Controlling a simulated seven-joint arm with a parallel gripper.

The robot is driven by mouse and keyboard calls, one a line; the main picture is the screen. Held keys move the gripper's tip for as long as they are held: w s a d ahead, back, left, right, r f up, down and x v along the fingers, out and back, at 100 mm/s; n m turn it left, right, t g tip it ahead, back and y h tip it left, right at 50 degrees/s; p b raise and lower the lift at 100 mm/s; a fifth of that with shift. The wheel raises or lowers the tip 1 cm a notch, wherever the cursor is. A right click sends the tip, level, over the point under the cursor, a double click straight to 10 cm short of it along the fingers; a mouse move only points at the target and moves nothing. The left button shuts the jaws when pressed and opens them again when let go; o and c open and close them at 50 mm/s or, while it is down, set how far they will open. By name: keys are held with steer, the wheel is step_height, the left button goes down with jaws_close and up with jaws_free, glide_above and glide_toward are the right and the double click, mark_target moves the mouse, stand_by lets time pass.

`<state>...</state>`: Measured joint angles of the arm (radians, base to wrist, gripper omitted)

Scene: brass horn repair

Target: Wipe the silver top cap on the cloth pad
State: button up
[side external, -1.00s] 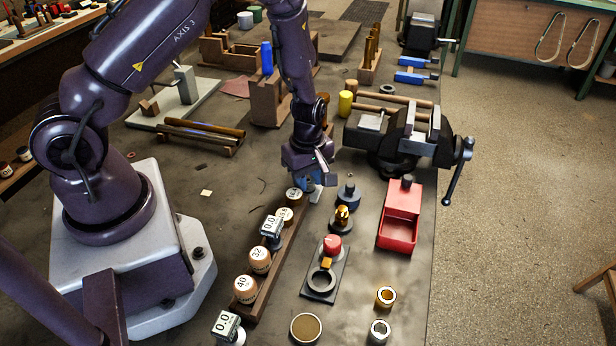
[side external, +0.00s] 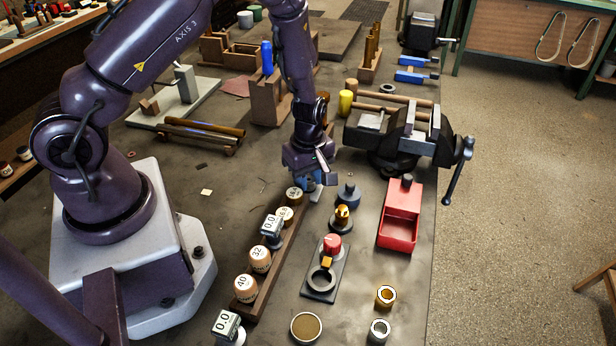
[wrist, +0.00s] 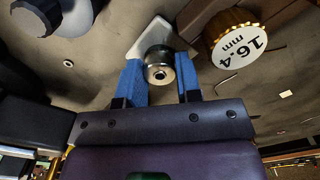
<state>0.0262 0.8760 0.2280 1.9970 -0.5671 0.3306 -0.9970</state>
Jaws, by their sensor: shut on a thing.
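The silver top cap (wrist: 158,72) is a small round metal piece, seen in the wrist view between the two blue fingers of my gripper (wrist: 162,82). The fingers are shut on it. A small white pad (wrist: 145,40), which looks like the cloth pad, lies just beyond and under the cap. I cannot tell whether cap and pad touch. In the side external view my gripper (side external: 313,180) is low over the bench at the far end of a wooden rack, and its fingers mostly hide the cap.
The wooden rack (side external: 283,262) of labelled round pieces runs close to my gripper; one reads 16.4 mm (wrist: 236,40) in the wrist view. A dark blue knobbed piece (side external: 349,195) and a red box (side external: 401,215) stand to the right. A vise (side external: 400,140) is behind.

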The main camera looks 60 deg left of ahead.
steer(key=shift+w+a, duration=0.3)
steer(key=shift+s+d, duration=0.1)
steer(key=shift+s+d, duration=0.7)
steer(key=shift+s, duration=0.05)
steer(key=shift+w+a, duration=0.75)
steer(key=shift+a, duration=0.05)
steer(key=shift+s+d, duration=0.75)
steer(key=shift+d, duration=0.05)
steer(key=shift+w, duration=0.1)
